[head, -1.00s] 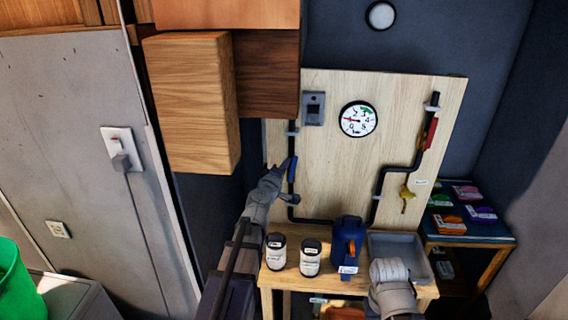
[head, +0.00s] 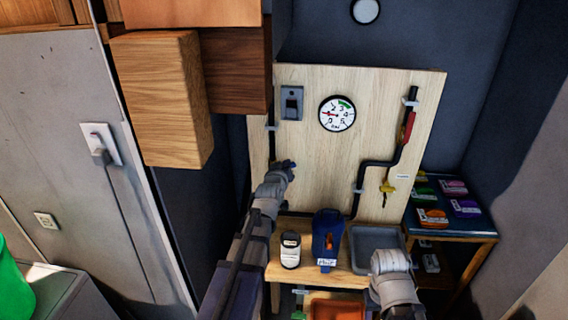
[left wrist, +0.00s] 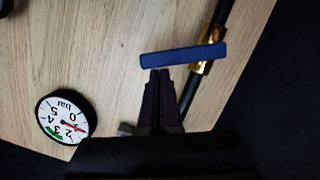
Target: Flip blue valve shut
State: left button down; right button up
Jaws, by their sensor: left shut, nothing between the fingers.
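The blue valve lever (left wrist: 183,55) lies across the black pipe, on a brass valve body (left wrist: 208,52), in the left wrist view. In the head view, the blue lever (head: 288,163) is a small patch at my left gripper's tip, partly hidden by it. My left gripper (left wrist: 160,72) is shut and empty. Its fingertips are at the lever's lower edge, near the end away from the brass body; I cannot tell if they touch. The left gripper (head: 286,170) also shows in the head view. My right arm is at lower right, its fingers not visible.
The wooden board carries a round gauge (head: 337,114), a grey switch box (head: 291,103), a red lever (head: 409,127) and a yellow tap (head: 387,187). Below, a white can (head: 290,250), a blue jug (head: 327,235) and a grey tray (head: 376,240) stand on a bench. A wooden cabinet (head: 165,100) juts out at upper left.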

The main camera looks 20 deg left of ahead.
pick_arm(q)
jog(key=shift+w+d+f+b, duration=0.15)
jog(key=shift+d+f+b, duration=0.15)
jog(key=shift+d+f, duration=0.2)
pick_arm(e)
jog(key=shift+d+f, duration=0.2)
jog(key=shift+f, duration=0.25)
pick_arm(q)
jog(key=shift+r, duration=0.1)
pick_arm(e)
jog(key=shift+r, duration=0.1)
pick_arm(q)
jog(key=s+d+r+p, duration=0.1)
jog(key=s+r+p, duration=0.5)
jog(key=s, duration=0.3)
jog(key=shift+s, duration=0.4)
pick_arm(e)
notch_tip(320, 180, up, 6)
jog(key=s, duration=0.1)
jog(key=shift+s+a, duration=0.2)
jog(key=shift+s, duration=0.2)
